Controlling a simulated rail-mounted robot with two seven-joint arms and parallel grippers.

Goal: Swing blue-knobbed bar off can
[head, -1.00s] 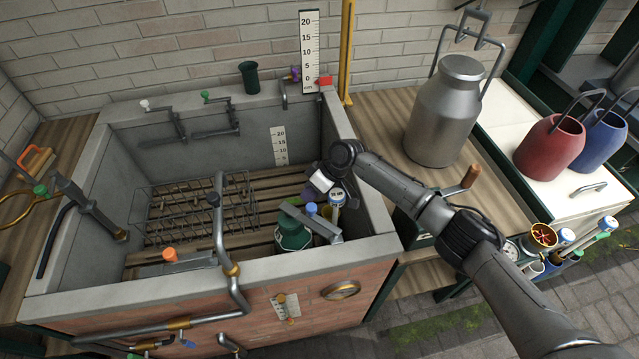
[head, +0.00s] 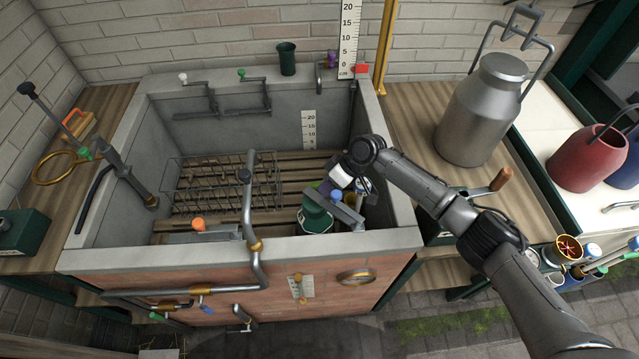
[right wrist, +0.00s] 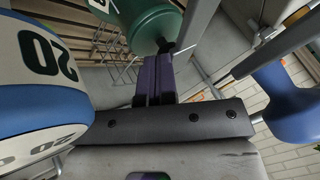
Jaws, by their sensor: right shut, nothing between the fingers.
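The green can (head: 314,220) stands in the sink's near right part. A flat grey bar (head: 350,215) lies across it, toward the sink's near wall. Its blue knob (head: 336,195) stands up beside the can's top. My right gripper (head: 327,187) is shut and empty, close behind the can and the knob; contact is unclear. In the right wrist view its dark purple fingers (right wrist: 158,72) are together. The green can (right wrist: 148,20) is just beyond them, the grey bar (right wrist: 194,28) beside them, and the blue knob (right wrist: 280,98) to the right. My left gripper is out of view.
A blue-and-white piece marked 20 (right wrist: 42,75) is close on the left in the wrist view. A wire rack (head: 220,185) fills the sink's left part. A grey pipe (head: 248,205) rises at the near wall. A metal churn (head: 482,112) stands right of the sink.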

